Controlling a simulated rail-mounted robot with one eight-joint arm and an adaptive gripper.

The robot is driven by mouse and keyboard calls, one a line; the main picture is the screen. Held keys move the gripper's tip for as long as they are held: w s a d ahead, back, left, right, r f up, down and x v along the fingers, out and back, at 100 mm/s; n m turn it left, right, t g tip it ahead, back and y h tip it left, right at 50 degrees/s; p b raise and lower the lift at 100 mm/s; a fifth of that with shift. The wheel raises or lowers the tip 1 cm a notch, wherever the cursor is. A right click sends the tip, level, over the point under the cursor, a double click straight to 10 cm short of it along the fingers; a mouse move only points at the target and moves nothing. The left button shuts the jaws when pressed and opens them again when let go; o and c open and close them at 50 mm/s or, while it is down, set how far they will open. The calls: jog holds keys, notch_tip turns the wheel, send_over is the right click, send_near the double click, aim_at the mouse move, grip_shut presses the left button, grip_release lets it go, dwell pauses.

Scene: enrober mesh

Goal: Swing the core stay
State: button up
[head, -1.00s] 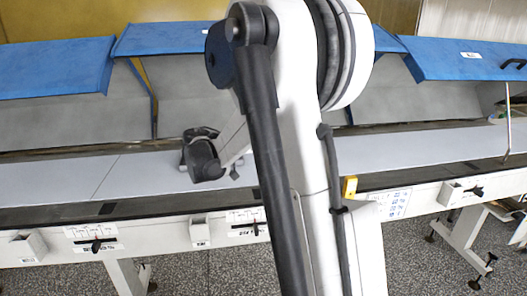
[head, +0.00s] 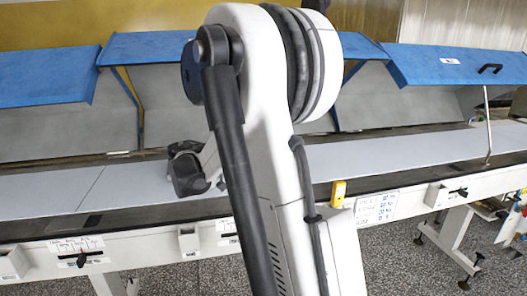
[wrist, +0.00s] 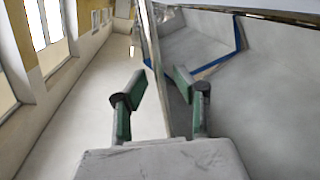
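A thin metal stay (head: 488,125) stands under the raised blue cover (head: 445,65) at the right in the head view. No label shows which stay is the core one. My gripper (head: 187,150) is over the grey belt left of centre, well to the left of that stay; my own arm blocks part of this area. In the wrist view my gripper (wrist: 159,85) is open, with its two green-padded fingers apart. A thin, upright grey metal strip (wrist: 152,55) runs between and beyond the fingers. I cannot tell whether it is a stay or a panel edge, or whether the fingers touch it.
The grey belt (head: 400,150) runs across the machine. More raised blue covers (head: 45,75) stand behind it. The white front rail (head: 400,203) carries small black handles, labels and a yellow block (head: 338,193). Grey panels (wrist: 275,85) lie right of the gripper.

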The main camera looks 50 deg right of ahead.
jog(key=f+v, duration=0.1)
jog(key=v, duration=1.1)
jog(key=shift+r, duration=0.45)
jog(key=shift+s, duration=0.15)
jog(key=s+a+f+n+t+y, duration=0.3)
jog(key=s+a+n+t+y, duration=0.2)
jog(key=a, duration=0.4)
jog(key=s+a+f+n+t+y, duration=0.4)
jog(key=s+a+n, duration=0.3)
jog(key=a, duration=0.2)
jog(key=s+a+f+n+t+y, duration=0.3)
jog(key=s+a+n+t+y, duration=0.2)
jog(key=a, duration=0.4)
jog(key=shift+s+f+n+t+y, duration=0.3)
jog(key=shift+s+n+t+y, duration=0.15)
jog(key=shift+n+y, duration=0.3)
jog(key=shift+o, duration=0.5)
jog(key=shift+a, duration=0.1)
dwell(1.2)
